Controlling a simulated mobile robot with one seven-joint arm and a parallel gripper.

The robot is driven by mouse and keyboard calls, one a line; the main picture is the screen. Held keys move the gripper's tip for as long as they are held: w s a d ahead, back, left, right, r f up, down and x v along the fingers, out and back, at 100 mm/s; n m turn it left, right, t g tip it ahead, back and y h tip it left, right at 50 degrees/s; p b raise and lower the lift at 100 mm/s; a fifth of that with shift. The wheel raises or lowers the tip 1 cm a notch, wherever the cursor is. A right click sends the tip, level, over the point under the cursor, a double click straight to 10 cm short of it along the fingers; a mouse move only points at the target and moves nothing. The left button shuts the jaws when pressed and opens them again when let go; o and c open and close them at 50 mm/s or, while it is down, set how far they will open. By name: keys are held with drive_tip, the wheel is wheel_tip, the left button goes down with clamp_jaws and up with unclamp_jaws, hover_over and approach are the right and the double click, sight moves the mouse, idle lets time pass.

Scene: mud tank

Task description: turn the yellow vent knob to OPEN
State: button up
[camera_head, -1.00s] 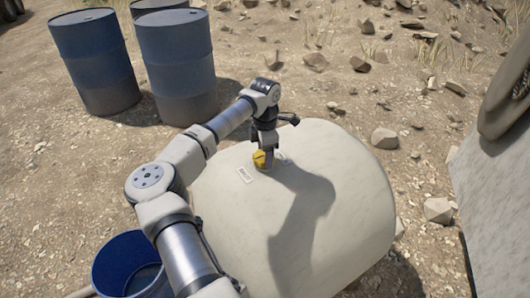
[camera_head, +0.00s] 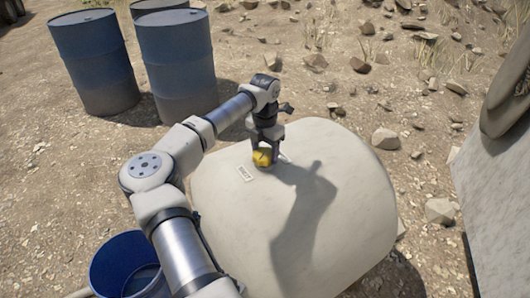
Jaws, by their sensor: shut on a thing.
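The yellow vent knob (camera_head: 262,158) sits on top of the pale, rounded tank (camera_head: 330,225), near its far left part. My gripper (camera_head: 264,149) points down from above and is shut on the knob; its fingers partly cover the knob. A small white label (camera_head: 244,173) with dark lettering lies on the tank just left of the knob. The lettering is too small to read, and I cannot tell which setting the knob points to.
Several blue drums (camera_head: 178,68) stand at the back left. A blue bucket (camera_head: 120,262) is at the lower left, close beside my arm. A grey slab-like block (camera_head: 495,200) stands at the right. Stony ground with loose rocks surrounds the tank.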

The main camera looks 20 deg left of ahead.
drive_tip(key=n+b, duration=0.1)
drive_tip(key=n, duration=0.3)
drive_tip(key=shift+a+n, duration=0.1)
drive_tip(key=shift+n, duration=0.3)
drive_tip(key=n, duration=0.3)
drive_tip(key=shift+a+n+b, duration=0.1)
drive_tip(key=shift+n+b, duration=0.2)
drive_tip(key=shift+b, duration=0.05)
drive_tip(key=n+b, duration=0.1)
drive_tip(key=n, duration=0.6)
drive_tip(key=shift+b, duration=0.35)
drive_tip(key=n+b, duration=0.1)
drive_tip(key=n, duration=0.3)
drive_tip(key=shift+s+a, duration=0.1)
drive_tip(key=n+b, duration=0.1)
drive_tip(key=n, duration=0.2)
drive_tip(key=shift+n, duration=0.3)
drive_tip(key=n+b, duration=0.1)
drive_tip(key=n, duration=0.3)
drive_tip(key=shift+s, duration=0.1)
drive_tip(key=shift+n+b, duration=0.6)
drive_tip(key=shift+n, duration=0.7)
